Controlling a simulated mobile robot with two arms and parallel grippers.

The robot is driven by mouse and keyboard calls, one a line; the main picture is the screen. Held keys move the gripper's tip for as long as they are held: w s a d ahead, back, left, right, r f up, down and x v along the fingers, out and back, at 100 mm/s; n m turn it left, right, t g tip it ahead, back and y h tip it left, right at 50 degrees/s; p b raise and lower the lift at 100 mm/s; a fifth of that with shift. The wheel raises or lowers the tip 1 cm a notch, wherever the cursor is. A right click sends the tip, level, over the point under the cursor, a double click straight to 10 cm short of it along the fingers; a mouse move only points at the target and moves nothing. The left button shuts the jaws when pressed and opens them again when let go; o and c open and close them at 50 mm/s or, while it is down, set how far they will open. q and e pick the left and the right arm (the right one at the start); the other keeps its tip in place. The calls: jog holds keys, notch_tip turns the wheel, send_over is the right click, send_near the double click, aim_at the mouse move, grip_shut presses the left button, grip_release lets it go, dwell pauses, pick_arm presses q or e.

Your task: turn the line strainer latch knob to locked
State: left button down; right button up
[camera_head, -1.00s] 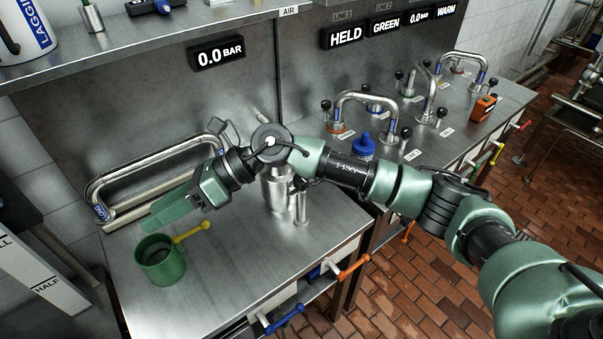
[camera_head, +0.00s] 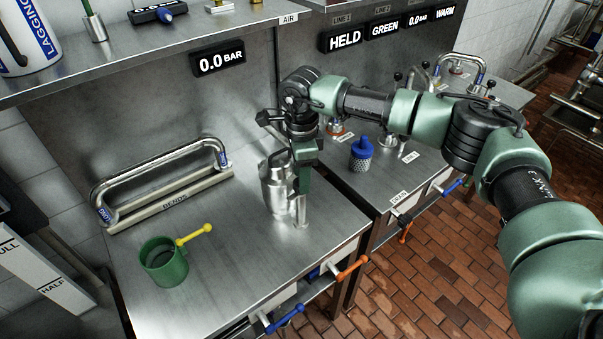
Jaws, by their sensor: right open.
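The line strainer appears to be the steel cylinder (camera_head: 274,192) standing on the bench, with a thinner upright steel post (camera_head: 301,208) close to its right. I cannot make out the latch knob; my gripper covers the upper part of this place. My right gripper (camera_head: 303,182) points down at the cylinder's right side, over the post. Its green fingers are seen nearly edge-on. It is open, and I cannot tell whether it touches the steel. My left gripper is out of view.
A green cup (camera_head: 164,262) with a yellow-handled piece (camera_head: 195,234) stands at the bench's left front. A bent pipe (camera_head: 160,166) lies on a rack behind. A blue-capped container (camera_head: 361,155) stands to the right.

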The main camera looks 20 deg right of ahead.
jog(key=shift+f, duration=0.6)
jog(key=shift+c, duration=0.4)
grip_shut()
